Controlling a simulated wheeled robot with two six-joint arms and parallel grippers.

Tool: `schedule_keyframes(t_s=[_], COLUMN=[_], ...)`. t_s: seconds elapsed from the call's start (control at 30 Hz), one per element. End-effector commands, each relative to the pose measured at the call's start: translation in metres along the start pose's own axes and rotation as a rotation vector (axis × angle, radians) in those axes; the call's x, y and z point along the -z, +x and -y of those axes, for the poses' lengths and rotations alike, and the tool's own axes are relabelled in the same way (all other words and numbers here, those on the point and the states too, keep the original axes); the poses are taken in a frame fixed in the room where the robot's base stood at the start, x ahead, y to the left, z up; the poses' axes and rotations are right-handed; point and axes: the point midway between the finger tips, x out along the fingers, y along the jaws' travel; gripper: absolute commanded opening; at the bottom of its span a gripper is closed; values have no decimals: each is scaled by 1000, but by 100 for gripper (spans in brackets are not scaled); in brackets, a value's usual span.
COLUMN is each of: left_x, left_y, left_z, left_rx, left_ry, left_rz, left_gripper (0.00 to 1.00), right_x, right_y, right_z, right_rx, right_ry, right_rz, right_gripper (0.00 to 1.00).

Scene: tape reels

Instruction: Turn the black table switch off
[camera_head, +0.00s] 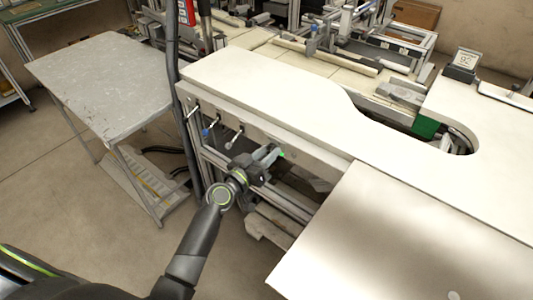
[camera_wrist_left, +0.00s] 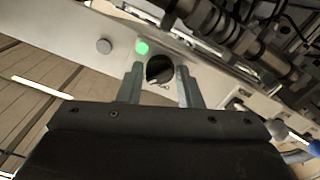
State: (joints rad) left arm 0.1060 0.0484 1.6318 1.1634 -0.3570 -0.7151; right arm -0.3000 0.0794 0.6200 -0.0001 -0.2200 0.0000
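The black table switch (camera_wrist_left: 159,70) is a round dark knob on the pale side panel of the table, best seen in the left wrist view. In the head view my left gripper (camera_head: 272,155) is at the table's front panel and hides the switch. My right gripper is not in view.
The white table (camera_head: 265,90) has a curved cutout. Small levers (camera_head: 235,136) stick out of the panel left of my gripper. A grey round button (camera_wrist_left: 103,46) is near the lamp. A grey side table (camera_head: 105,80) stands at left, with open floor in front.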

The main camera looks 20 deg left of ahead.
Motion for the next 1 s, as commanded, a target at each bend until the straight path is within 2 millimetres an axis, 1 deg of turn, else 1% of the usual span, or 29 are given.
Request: schedule_keyframes(t_s=[0.03, 0.1, 0.2, 0.43, 0.57, 0.77, 1.0], left_x=[0, 0, 0, 0, 0, 0, 0], left_y=[0, 0, 0, 0, 0, 0, 0], left_z=[0, 0, 0, 0, 0, 1, 1], left_rx=[0, 0, 0, 0, 0, 1, 1], left_ry=[0, 0, 0, -20, -68, -200, -422], left_rz=[0, 0, 0, 0, 1, 1, 1], left_gripper=[26, 16, 6, 6, 6, 6, 6], right_x=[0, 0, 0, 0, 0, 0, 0], right_y=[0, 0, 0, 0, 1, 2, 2], right_z=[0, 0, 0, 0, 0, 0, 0], right_rx=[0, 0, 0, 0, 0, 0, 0], right_ry=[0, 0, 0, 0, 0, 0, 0], right_rz=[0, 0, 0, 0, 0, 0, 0], right_gripper=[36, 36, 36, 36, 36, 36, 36])
